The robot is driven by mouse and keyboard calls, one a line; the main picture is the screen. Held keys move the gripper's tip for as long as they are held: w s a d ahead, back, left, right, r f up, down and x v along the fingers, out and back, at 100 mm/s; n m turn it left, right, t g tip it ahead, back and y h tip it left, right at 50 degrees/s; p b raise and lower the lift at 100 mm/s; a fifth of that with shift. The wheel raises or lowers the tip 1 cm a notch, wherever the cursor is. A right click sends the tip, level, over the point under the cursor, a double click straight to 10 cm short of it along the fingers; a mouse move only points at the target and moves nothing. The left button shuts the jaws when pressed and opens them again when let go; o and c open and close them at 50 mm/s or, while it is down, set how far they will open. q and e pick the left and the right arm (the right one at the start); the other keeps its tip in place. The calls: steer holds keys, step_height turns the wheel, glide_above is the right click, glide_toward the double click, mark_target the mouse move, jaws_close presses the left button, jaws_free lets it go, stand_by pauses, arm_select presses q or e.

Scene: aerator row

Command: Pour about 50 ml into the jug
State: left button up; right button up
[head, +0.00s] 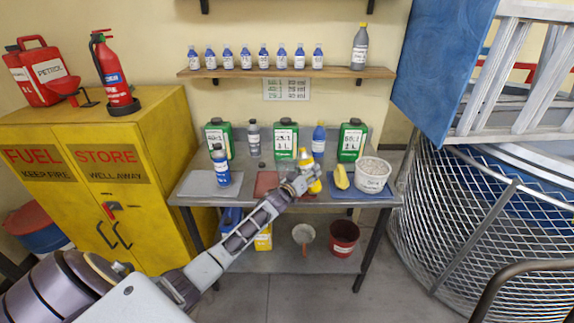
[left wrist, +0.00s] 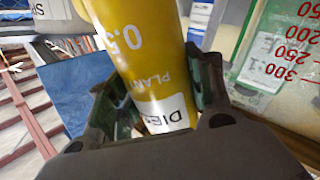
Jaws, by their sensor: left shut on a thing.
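My left gripper (head: 296,184) is shut on a yellow bottle (head: 313,178) above the middle of the bench. The bottle is tilted in the head view. In the left wrist view the bottle (left wrist: 150,62) fills the space between the fingers; "0.5", "PLANT" and part of "DIE..." show on it. A clear surface with red marks 200, 250 and 300 (left wrist: 278,45), seemingly the jug, is beside the bottle in the left wrist view. I cannot make out the jug in the head view, nor any liquid or stream. My right gripper is not in view.
Several green-framed containers (head: 352,140) stand along the back of the bench. A blue bottle (head: 221,165) is at the left; a yellow object (head: 341,177) and a white tub (head: 372,175) are at the right. A shelf (head: 340,72) holds several bottles above.

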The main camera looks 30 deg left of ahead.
mark_target(310, 165)
arm_select(q)
steer(key=shift+r+n+p, duration=0.3)
steer(key=shift+r+n, duration=0.3)
steer(key=shift+r, duration=0.15)
steer(key=shift+a+f+n+b, duration=0.2)
steer(key=shift+f+n+b, duration=0.4)
steer(key=shift+n, duration=0.4)
steer(key=shift+d+f+n+b, duration=0.2)
steer(key=shift+d+n+b, duration=0.15)
steer(key=shift+n+b, duration=0.45)
steer(key=r+n+p, duration=0.1)
steer(key=n, duration=0.1)
steer(key=r+n, duration=0.1)
steer(key=n, duration=0.2)
steer(key=r+n+p, duration=0.1)
steer(key=n, duration=0.1)
steer(key=shift+d+r+n+t+y+p, duration=0.25)
steer(key=shift+d+n+t+y+p, duration=0.05)
steer(key=shift+d+y, duration=0.1)
steer(key=shift+r+n, duration=0.1)
steer(key=shift+n, duration=0.3)
steer(key=shift+r+n+p, duration=0.3)
steer(key=shift+n+p, duration=0.1)
steer(key=shift+p, duration=0.3)
